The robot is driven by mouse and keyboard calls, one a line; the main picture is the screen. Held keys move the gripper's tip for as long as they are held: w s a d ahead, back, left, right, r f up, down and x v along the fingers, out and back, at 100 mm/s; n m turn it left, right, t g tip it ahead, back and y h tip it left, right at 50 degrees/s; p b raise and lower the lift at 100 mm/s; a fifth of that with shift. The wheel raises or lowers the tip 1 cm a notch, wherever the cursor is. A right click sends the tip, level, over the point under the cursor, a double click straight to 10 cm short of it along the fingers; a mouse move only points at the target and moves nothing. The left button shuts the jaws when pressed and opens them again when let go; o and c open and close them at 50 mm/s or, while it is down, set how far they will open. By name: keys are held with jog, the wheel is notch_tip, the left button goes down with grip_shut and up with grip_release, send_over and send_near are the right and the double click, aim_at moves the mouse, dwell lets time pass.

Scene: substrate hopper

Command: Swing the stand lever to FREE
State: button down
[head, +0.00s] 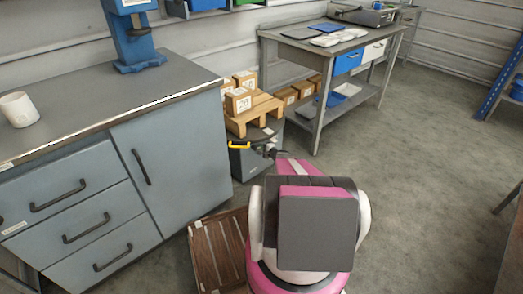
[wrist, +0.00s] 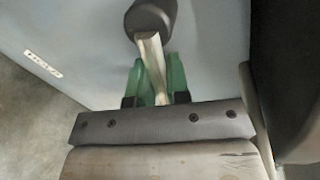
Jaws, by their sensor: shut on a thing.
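In the wrist view, the lever (wrist: 152,55) is a pale metal bar with a dark rounded end (wrist: 150,18). My gripper (wrist: 158,82) has its green fingers on both sides of the bar, closed on it. A blue-grey panel lies behind, with a small label (wrist: 43,64) too blurred to read. In the head view, the grey stand (head: 245,163) is beyond the workbench's corner, and my gripper (head: 268,150) is at its near right side. The lever is too small to make out there. A short yellow bar (head: 239,145) shows at the stand's upper front.
A wooden pallet with boxes (head: 256,112) sits above the stand. A grey workbench (head: 95,110) with drawers fills the left. A slatted wooden piece (head: 215,250) lies on the floor beside my base. A second table (head: 330,45) stands behind.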

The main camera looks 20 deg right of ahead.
dwell(0.5)
jog(key=c, duration=1.1)
grip_release()
jog(key=shift+r, duration=0.1)
jog(key=v, duration=1.1)
